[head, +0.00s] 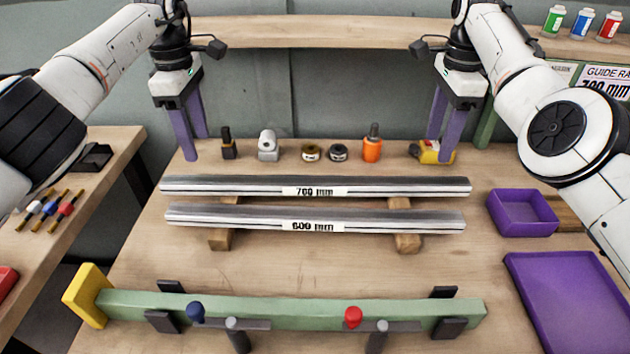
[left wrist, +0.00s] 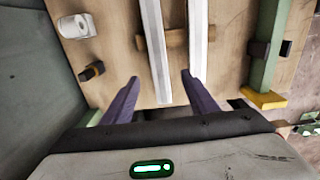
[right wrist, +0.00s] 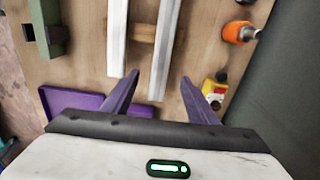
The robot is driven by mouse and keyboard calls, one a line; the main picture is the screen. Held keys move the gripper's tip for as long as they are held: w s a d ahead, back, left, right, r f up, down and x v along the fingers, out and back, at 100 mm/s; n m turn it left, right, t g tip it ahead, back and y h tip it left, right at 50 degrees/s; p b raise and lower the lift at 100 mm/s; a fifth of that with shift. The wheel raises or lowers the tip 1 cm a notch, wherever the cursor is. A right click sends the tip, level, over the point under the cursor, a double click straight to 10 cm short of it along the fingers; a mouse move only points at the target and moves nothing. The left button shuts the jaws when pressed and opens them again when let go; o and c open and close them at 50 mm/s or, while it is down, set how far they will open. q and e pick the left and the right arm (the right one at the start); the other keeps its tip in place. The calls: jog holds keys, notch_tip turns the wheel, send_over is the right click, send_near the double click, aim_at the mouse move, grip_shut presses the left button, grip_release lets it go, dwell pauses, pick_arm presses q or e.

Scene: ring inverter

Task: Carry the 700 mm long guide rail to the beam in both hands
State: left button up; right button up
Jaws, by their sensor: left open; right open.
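The 700 mm guide rail (head: 250,187) is a long grey bar with a white label, lying across wooden supports behind the 600 mm rail (head: 250,219). The green beam (head: 275,311) lies along the bench front. My left gripper (head: 196,147) is open near the 700 mm rail's left end. In the left wrist view that rail (left wrist: 155,45) runs between the open fingers. My right gripper (head: 441,150) is open near its right end. In the right wrist view the rail (right wrist: 165,45) appears between the fingers. Neither gripper holds anything; the exact height above the rail is unclear.
Several small items, including an orange bottle (head: 372,148) and a yellow item (head: 430,151), stand behind the rails. A purple bin (head: 522,228) and purple tray (head: 570,300) are at the right. Blue and red knobs (head: 353,317) stand at the beam. Bench between rails and beam is clear.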

aim_at(208, 180)
pick_arm(q)
notch_tip(208, 180, down, 11)
jog(key=shift+w+r, duration=0.15)
jog(key=shift+r, duration=0.05)
pick_arm(e)
notch_tip(208, 180, down, 10)
jog(key=shift+w+f, duration=0.15)
jog(key=shift+f, duration=0.1)
pick_arm(q)
grip_shut()
pick_arm(e)
grip_shut()
dwell(0.7)
